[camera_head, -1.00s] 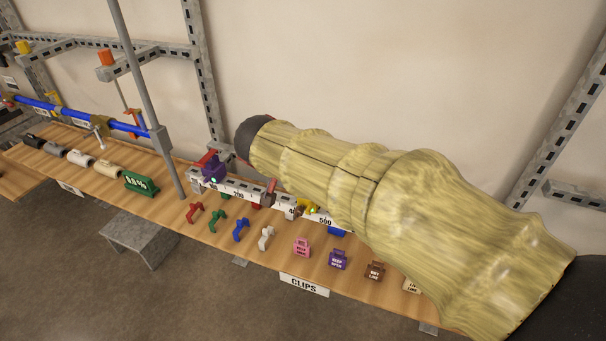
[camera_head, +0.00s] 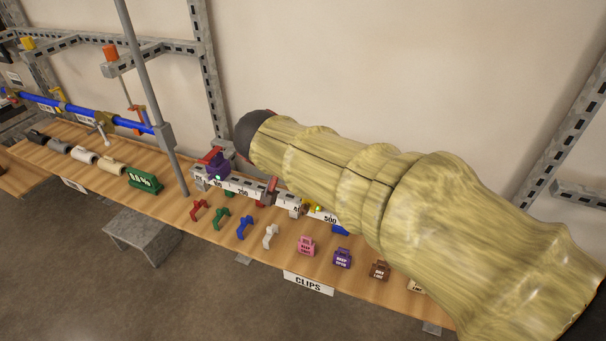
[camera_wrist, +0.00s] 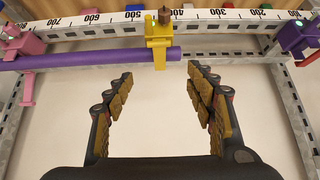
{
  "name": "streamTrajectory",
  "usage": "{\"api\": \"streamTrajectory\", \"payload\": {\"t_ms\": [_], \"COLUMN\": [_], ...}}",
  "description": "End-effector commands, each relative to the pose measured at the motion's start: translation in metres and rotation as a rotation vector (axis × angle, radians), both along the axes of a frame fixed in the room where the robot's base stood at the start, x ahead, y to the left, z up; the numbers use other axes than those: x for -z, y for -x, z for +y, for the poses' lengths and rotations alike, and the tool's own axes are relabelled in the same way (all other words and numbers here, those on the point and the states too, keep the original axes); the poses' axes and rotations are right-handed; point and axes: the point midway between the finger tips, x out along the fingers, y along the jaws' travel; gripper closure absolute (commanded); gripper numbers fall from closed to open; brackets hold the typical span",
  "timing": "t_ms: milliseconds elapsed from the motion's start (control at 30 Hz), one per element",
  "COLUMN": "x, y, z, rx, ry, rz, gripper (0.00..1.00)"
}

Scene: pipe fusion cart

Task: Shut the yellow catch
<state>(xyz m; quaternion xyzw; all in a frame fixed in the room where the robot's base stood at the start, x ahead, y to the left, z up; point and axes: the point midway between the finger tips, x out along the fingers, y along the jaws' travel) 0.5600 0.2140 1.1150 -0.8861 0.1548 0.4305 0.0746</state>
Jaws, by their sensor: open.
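The yellow catch (camera_wrist: 159,38) sits on the white numbered rail at the top middle of the wrist view, with a brown knob (camera_wrist: 164,15) above it. Its narrow yellow tongue crosses in front of a purple bar (camera_wrist: 100,60). I cannot tell whether the catch is latched. My gripper (camera_wrist: 160,73) is open and empty. Its fingertips point toward the bar, one on each side of the catch's line, with a gap below it in the picture. In the head view my sleeved arm hides the gripper; a small yellow part (camera_head: 317,209) shows beside it.
A pink catch (camera_wrist: 22,45) stands left and a purple one (camera_wrist: 297,37) right on the numbered rail (camera_wrist: 218,14). Grey slotted struts (camera_wrist: 296,110) flank the gripper. In the head view, several clips and tags lie on the wooden bench (camera_head: 180,205), near a grey post (camera_head: 146,75).

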Motion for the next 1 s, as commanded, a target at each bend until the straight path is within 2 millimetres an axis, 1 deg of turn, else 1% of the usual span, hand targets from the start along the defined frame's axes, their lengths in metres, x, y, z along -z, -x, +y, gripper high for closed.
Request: {"api": "streamTrajectory", "payload": {"t_ms": [167,500,633,800,1000], "x": [-0.013,-0.065,-0.080,-0.092,-0.094], "y": [0.008,0.048,0.059,0.068,0.070], "z": [0.005,0.019,0.023,0.026,0.026], "rx": [-0.002,-0.003,-0.002,-0.001,0.000], "ry": [-0.002,-0.002,-0.001,-0.001,0.000], "rz": [-0.003,-0.002,0.000,-0.001,0.000], "gripper": [0.45,0.45,0.45,0.45,0.45]}}
